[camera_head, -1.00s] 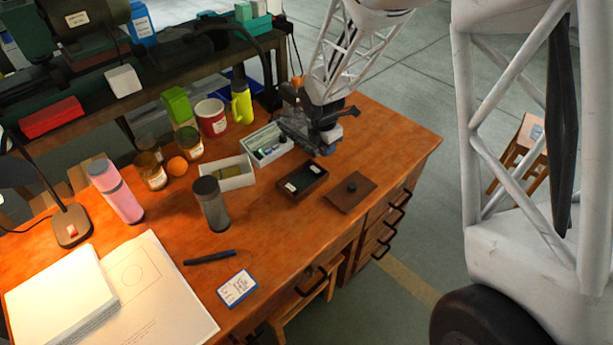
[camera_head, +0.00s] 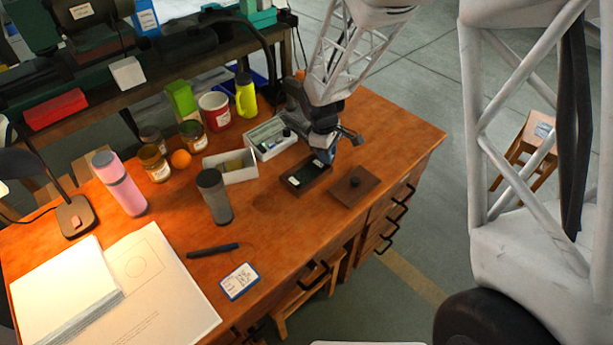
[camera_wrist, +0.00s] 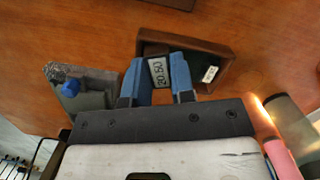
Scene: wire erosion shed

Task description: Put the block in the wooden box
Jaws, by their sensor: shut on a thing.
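My gripper (camera_head: 326,157) is over the back right part of the small dark wooden box (camera_head: 291,190). In the wrist view its blue fingers (camera_wrist: 158,75) are shut on a small block (camera_wrist: 158,71) with a pale face marked "20.50". The block overlaps the near left part of the wooden box (camera_wrist: 226,62) in that view. I cannot tell whether it is above the rim or a little inside. The box is open, dark inside, and holds a white label or piece (camera_wrist: 210,74) at its other end. In the head view the block is mostly hidden by the fingers.
The box's brown lid (camera_head: 345,197) with a dark knob lies to its right. A pale open tray (camera_head: 236,179) and a grey case (camera_head: 262,150) stand behind left. A grey bottle (camera_head: 215,196) and a pink bottle (camera_head: 121,185) stand farther left. The table's right end is clear.

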